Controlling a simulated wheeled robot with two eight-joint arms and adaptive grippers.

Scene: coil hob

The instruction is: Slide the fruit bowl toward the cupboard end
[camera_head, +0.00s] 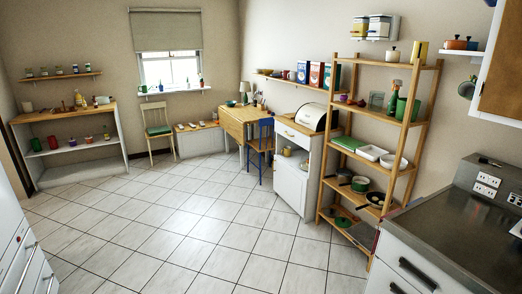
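I cannot make out a fruit bowl for certain. A small teal bowl-like thing (230,103) is on the wooden table (236,116) by the far wall, too small to tell whether it holds fruit. A white bowl (393,162) sits on the wooden shelf rack (414,122) at the right. A wall cupboard (501,75) with a brown door hangs at the upper right. A low open cupboard (73,165) stands at the left. Neither of my grippers shows in this view.
A grey counter (455,235) fills the near right. A white cabinet with a bread bin (310,116) stands beside the rack. A blue chair (264,148) is at the table, and a green-seated chair (158,130) is near the window. The tiled floor (190,220) is clear in the middle.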

